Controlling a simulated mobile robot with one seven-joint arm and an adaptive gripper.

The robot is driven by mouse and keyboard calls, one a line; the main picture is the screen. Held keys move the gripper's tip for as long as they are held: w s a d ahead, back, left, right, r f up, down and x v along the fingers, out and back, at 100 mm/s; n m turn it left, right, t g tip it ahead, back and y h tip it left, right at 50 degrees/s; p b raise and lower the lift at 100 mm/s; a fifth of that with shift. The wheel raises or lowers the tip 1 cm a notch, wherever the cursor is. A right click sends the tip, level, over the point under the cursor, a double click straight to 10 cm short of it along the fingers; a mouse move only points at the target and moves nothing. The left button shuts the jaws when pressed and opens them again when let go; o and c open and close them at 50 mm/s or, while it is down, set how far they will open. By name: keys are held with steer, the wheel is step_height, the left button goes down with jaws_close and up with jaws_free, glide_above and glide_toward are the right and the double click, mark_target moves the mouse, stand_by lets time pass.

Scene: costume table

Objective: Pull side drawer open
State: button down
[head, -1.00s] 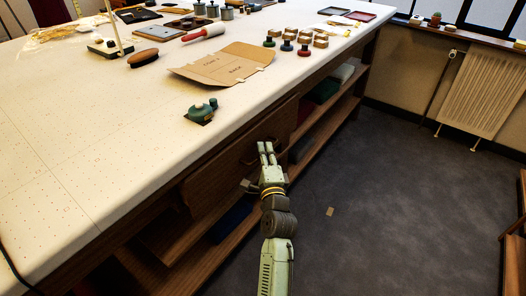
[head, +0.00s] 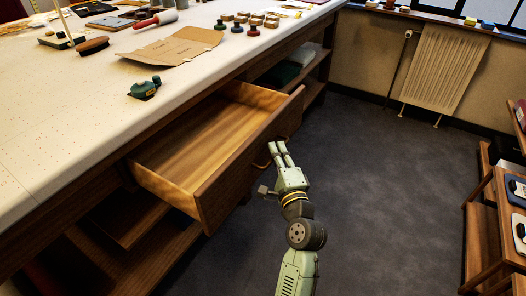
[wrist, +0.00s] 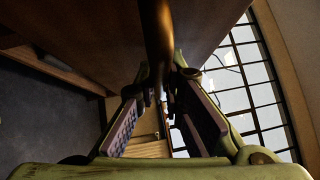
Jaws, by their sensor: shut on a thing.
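The side drawer (head: 250,160) is wooden and stands pulled well out from under the table's long side. Its inside looks empty. My gripper (head: 278,148) is at the outer face of the drawer front, shut on the curved drawer handle (head: 262,164). In the wrist view the handle (wrist: 156,35) is a dark brown bar that runs down between the two fingers of my gripper (wrist: 165,85). The exact contact at the fingertips is partly hidden there.
The white-topped table (head: 60,150) holds a flat cardboard piece (head: 175,45), a green object (head: 145,88) and several small stamp-like things. Open shelves lie under it. Grey floor (head: 400,170) is clear to the right, up to a wooden shelf unit (head: 480,215).

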steer(key=shift+s+d, duration=0.45)
steer(key=shift+d, duration=0.15)
steer(key=c, duration=1.7)
jaws_free()
